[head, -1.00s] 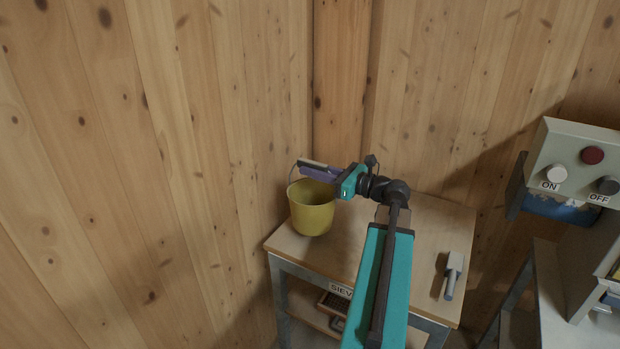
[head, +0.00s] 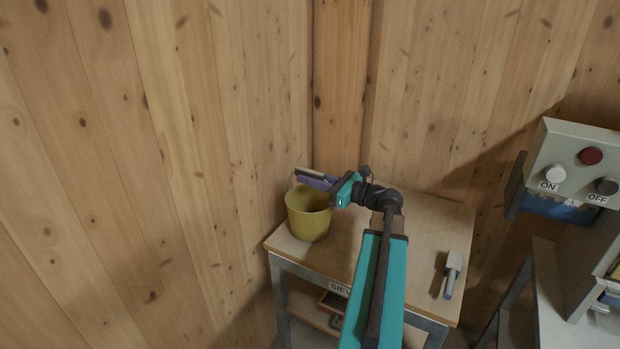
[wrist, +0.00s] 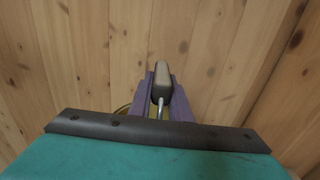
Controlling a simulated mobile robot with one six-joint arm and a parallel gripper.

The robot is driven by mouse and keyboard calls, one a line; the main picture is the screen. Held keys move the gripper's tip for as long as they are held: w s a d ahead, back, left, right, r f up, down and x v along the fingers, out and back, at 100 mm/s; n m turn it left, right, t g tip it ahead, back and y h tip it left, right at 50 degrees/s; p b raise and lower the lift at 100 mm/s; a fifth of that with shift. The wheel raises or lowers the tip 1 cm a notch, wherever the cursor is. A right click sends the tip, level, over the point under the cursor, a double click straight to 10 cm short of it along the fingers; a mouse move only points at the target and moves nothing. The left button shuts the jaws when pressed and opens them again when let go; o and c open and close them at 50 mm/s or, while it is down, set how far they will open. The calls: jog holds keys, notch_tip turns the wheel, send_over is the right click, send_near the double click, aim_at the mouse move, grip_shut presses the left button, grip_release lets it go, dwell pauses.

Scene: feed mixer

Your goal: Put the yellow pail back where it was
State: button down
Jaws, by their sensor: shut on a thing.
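The yellow pail (head: 308,219) is upright at the left corner of the wooden table (head: 430,225) in the head view. I cannot tell whether its bottom touches the table top or is slightly above it. My gripper (head: 312,178) is over the pail's rim, shut on the grip of its wire handle. In the wrist view the pale handle grip (wrist: 162,78) sits between my purple fingers, with the wire below it.
A grey scoop (head: 452,274) lies on the table's right side. A label and a sieve (head: 334,302) are on the shelf side below. A control box (head: 575,165) with ON and OFF buttons stands at right. Plank walls close in behind and left.

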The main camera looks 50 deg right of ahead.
jog(key=shift+f, duration=0.1)
jog(key=c, duration=1.6)
grip_release()
jog(key=shift+c, duration=0.2)
jog(key=b+v, duration=0.1)
jog(key=v, duration=1.1)
jog(key=shift+s, duration=0.15)
